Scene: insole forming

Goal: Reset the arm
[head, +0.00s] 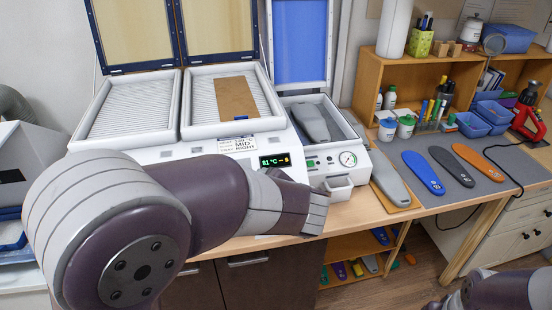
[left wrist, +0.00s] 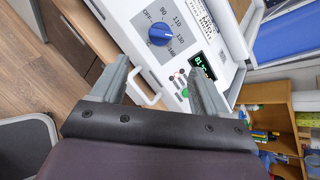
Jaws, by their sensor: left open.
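My left arm reaches across the head view from the lower left. Its gripper (head: 318,205) is in front of the white forming machine (head: 200,152), near the machine's right end. The machine's control panel, with a blue dial (left wrist: 160,33) and a lit display reading 81 °C (head: 275,161), is just beyond the fingers. A white handle (head: 338,187) is close to the gripper. My right arm (head: 500,290) shows only in part at the lower right; its fingers are not seen.
The machine's lids (head: 300,40) stand open. A brown board (head: 236,97) lies in the middle bay and a grey foot form (head: 311,122) in the right bay. Several insoles, including a blue one (head: 423,172), lie on the right table. Shelves (head: 375,85) stand behind.

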